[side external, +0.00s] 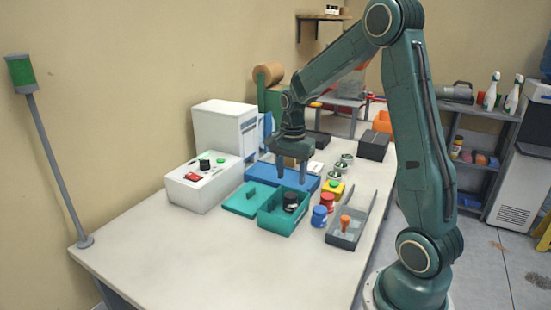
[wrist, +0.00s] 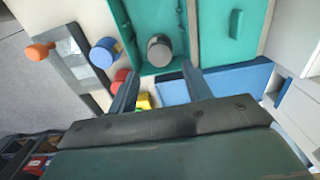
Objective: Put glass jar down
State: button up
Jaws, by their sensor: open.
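A dark-lidded jar (side external: 290,201) stands in the open teal box (side external: 283,228); it also shows in the wrist view (wrist: 160,50). I cannot tell whether its body is glass. Several small jars with pale lids (side external: 335,178) stand on the table right of my gripper (side external: 292,180). My gripper is open and empty, above the back part of the teal box. In the wrist view its two fingers (wrist: 160,92) are spread apart, with the dark-lidded jar beyond them and nothing between them.
A teal lid (side external: 246,199) lies left of the box, and a blue tray (side external: 285,177) lies behind. Blue (side external: 319,216) and red (side external: 327,202) lidded jars and a grey tray (side external: 345,240) stand to the right. A white control box (side external: 203,183) is at left. The front table is clear.

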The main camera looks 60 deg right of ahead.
aim_at(291, 195)
jog(key=shift+r, duration=1.8)
jog(key=s+a+r+n+t, duration=0.3)
jog(key=s+a+r+n, duration=0.4)
jog(key=a, duration=0.4)
jog(key=s+a+r+n+t, duration=0.2)
jog(key=s+a+n, duration=0.6)
jog(key=s+n, duration=0.2)
jog(key=shift+r+n+t, duration=0.3)
jog(key=shift+r+n, duration=0.05)
jog(key=shift+n, duration=0.15)
